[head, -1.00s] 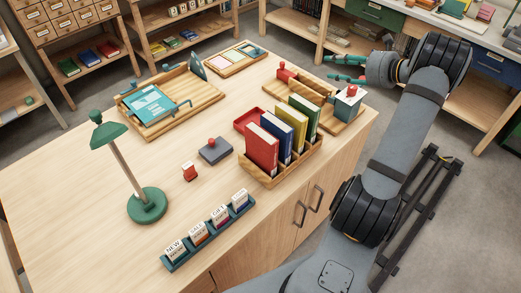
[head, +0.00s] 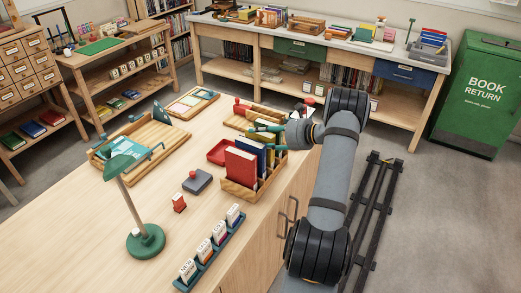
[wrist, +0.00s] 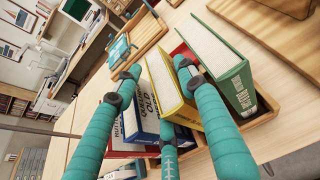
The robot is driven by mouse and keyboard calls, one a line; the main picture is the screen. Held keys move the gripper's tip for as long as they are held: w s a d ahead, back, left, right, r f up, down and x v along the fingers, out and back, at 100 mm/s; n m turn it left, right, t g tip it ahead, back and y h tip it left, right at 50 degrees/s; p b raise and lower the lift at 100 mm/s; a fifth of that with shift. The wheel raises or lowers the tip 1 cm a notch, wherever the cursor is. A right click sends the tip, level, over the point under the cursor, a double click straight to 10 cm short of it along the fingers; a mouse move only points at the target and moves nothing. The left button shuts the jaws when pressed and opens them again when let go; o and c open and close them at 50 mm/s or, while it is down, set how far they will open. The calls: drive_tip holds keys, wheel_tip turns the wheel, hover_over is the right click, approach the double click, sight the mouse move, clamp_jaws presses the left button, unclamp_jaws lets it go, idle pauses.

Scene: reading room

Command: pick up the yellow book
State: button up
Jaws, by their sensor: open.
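The yellow book (wrist: 164,84) stands upright in the wooden book rack (head: 236,190), between a blue book (wrist: 138,112) and a green book (wrist: 220,60). My gripper (wrist: 157,67) is open in the wrist view. Its teal fingers reach toward the yellow book, one tip on the blue book's side and one on the green book's side. A third finger shows lower in that view. I cannot tell how deep the tips are or whether they touch. In the head view my gripper (head: 268,134) is at the rack's far end and partly hides the books.
A red book (head: 240,168) stands at the rack's near end. A red tray (head: 217,152) lies beside the rack, with a grey stamp pad (head: 197,182) nearer. A green lamp (head: 146,240) and a row of labelled blocks (head: 211,248) stand on the desk. The desk's left front is clear.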

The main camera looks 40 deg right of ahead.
sight(246, 135)
drive_tip(key=p+x, duration=0.1)
drive_tip(key=x, duration=0.5)
drive_tip(key=shift+w+a+f+p, duration=0.15)
drive_tip(key=shift+w+p, duration=0.05)
drive_tip(key=shift+p, duration=0.1)
drive_tip(key=shift+c, duration=1)
drive_tip(key=c, duration=0.7)
clamp_jaws()
